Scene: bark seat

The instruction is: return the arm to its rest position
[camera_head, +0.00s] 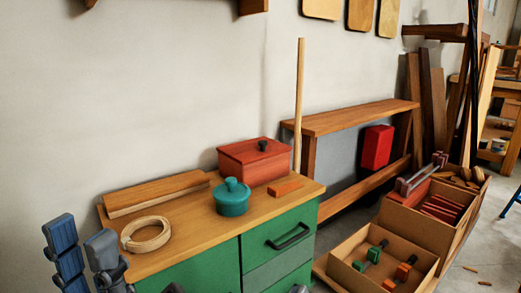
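My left gripper (82,237) is at the lower left corner, in front of the left end of the green cabinet. Its two grey-blue fingers point up and stand apart, with nothing seen between them. The lower part of this gripper is cut off by the picture's edge.
The green cabinet's wooden top (255,210) holds a pale ring (146,246), a wooden board (157,188), a teal lidded pot (232,201), a red box (254,165) and a small orange block (286,188). Open boxes (345,262) stand on the floor to the right.

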